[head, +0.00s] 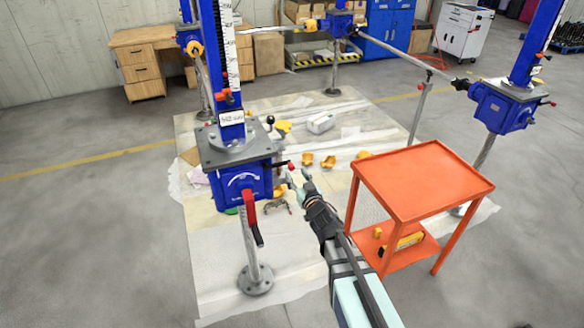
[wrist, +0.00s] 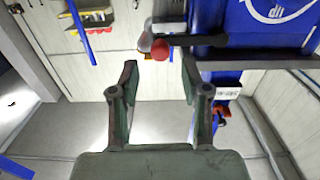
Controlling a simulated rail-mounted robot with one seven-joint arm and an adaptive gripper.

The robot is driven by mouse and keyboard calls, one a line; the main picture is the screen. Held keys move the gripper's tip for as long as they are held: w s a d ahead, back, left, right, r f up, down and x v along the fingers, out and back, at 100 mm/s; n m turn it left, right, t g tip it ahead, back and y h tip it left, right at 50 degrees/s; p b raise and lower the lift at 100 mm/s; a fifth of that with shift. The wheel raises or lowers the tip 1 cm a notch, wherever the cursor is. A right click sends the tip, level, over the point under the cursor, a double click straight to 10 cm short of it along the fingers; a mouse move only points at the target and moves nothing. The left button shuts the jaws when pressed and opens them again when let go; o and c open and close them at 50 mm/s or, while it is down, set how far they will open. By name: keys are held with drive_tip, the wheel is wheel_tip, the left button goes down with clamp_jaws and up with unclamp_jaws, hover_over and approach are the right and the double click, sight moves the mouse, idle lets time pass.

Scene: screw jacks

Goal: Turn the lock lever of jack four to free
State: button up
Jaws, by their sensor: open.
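The nearest jack has a blue gearbox (head: 240,187) under a grey plate, with a blue column and scale above it; I cannot read its number. A short lever with a red knob (head: 291,166) sticks out of its right side. In the wrist view the red knob (wrist: 161,50) ends a black lever arm (wrist: 207,40) beside the blue gearbox (wrist: 265,25). My gripper (head: 298,179) is at the gearbox's right side. Its open fingers (wrist: 158,66) have the knob in line with the gap, near the tips; contact does not show.
An orange cart (head: 425,180) stands right of my arm. Other blue jacks (head: 500,108) stand behind. Yellow parts (head: 327,161) lie on the floor sheet.

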sight(292, 169)
drive_tip(key=p+x, duration=0.1)
drive_tip(key=x, duration=0.4)
drive_tip(key=shift+w, duration=0.1)
drive_tip(key=shift+c, duration=0.4)
clamp_jaws()
